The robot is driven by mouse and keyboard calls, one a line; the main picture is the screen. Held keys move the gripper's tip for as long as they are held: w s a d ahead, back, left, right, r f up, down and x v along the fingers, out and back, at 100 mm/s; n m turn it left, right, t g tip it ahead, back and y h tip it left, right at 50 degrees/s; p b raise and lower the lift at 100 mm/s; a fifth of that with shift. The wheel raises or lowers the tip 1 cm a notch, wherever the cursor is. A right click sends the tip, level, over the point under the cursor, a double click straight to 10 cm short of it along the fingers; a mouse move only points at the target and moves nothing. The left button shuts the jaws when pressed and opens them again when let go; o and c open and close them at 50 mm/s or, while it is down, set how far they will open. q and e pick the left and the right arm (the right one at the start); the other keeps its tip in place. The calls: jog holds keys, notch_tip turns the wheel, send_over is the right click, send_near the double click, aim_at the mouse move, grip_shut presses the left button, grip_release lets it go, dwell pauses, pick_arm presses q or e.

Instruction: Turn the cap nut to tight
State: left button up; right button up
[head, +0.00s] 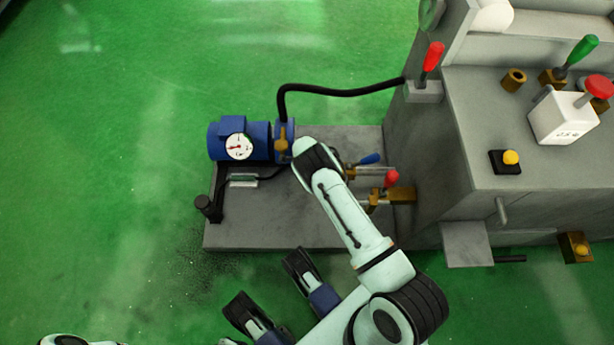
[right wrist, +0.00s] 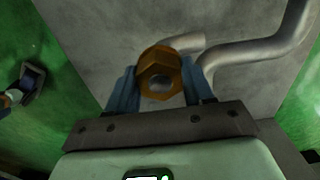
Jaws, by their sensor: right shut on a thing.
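The cap nut (right wrist: 157,66) is a brass-coloured hexagon with a grey round centre, in the middle of the right wrist view. My right gripper (right wrist: 162,80) is shut on it, with one blue finger on each side. In the head view my right arm reaches up to the grey base plate (head: 237,236) of the pump unit, and its end link hides the right gripper and the nut. How tight the nut is cannot be told.
A bent grey pipe (right wrist: 255,75) runs close behind the nut. A blue motor (head: 228,134) with a white dial (head: 239,146) and a black hose (head: 335,93) stand near my arm. Red-handled (head: 391,179) and blue-handled (head: 370,159) valves lie right of it. The grinder (head: 450,140) fills the right; green floor is free left.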

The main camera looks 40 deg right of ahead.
dwell(0.3)
jog(key=o, duration=1)
jog(key=shift+c, duration=0.2)
pick_arm(q)
jog(key=w+d+r+t+p, duration=0.1)
jog(key=w+r+p, duration=0.3)
jog(key=w, duration=0.4)
jog(key=shift+r+m+t, duration=0.3)
jog(key=shift+r+t, duration=0.15)
jog(key=shift+t, duration=0.45)
pick_arm(e)
notch_tip(320, 180, up, 14)
jog(key=shift+f, duration=0.25)
